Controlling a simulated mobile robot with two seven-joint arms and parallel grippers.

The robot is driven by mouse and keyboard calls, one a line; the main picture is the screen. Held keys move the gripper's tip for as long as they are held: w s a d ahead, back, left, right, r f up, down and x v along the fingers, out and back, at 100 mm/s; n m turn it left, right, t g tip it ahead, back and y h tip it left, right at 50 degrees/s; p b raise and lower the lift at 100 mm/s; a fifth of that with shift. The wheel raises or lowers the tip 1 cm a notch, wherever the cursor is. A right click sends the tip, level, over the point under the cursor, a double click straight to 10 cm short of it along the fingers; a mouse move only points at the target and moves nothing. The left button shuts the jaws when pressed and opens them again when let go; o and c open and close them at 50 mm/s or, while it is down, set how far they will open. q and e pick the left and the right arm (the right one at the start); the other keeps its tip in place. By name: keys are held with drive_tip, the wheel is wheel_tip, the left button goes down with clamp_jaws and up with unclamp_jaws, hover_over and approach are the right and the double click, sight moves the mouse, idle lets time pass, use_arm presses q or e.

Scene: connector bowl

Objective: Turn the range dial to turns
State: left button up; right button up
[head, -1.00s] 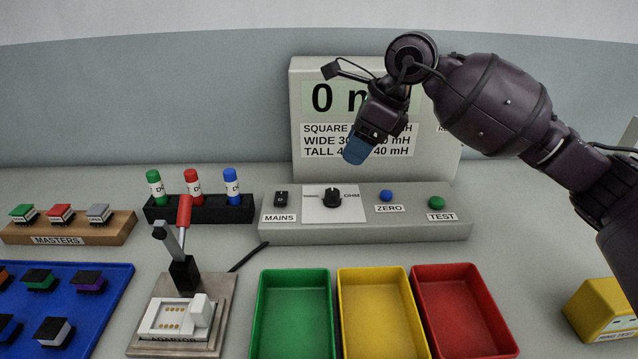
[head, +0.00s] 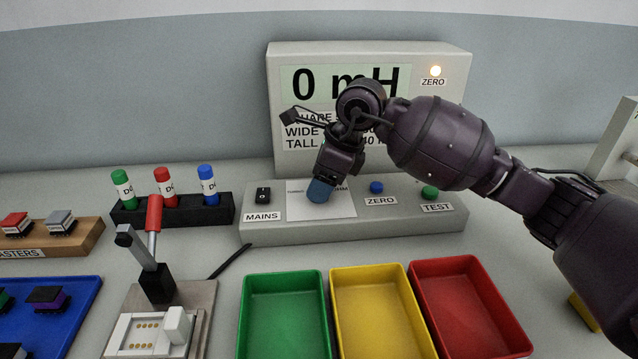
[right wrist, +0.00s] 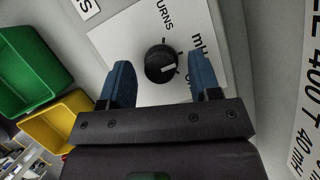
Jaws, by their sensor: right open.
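The range dial (right wrist: 160,64) is a round black knob with a white pointer mark, on a white card (head: 338,208) on the grey console. In the right wrist view the card reads TURNS at the top, mH and a cut-off OHM at the right. In the head view the gripper hides the dial. My left gripper is out of view.
The MAINS switch (head: 263,194) is left of the card; the blue ZERO (head: 376,187) and green TEST (head: 430,192) buttons are right. The display (head: 345,82) behind reads 0 mH, with a lit ZERO lamp (head: 435,71). Green, yellow and red trays (head: 465,262) stand in front.

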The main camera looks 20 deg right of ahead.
drive_tip(key=shift+f, duration=0.15)
drive_tip(key=shift+c, duration=0.6)
drive_tip(key=c, duration=0.8)
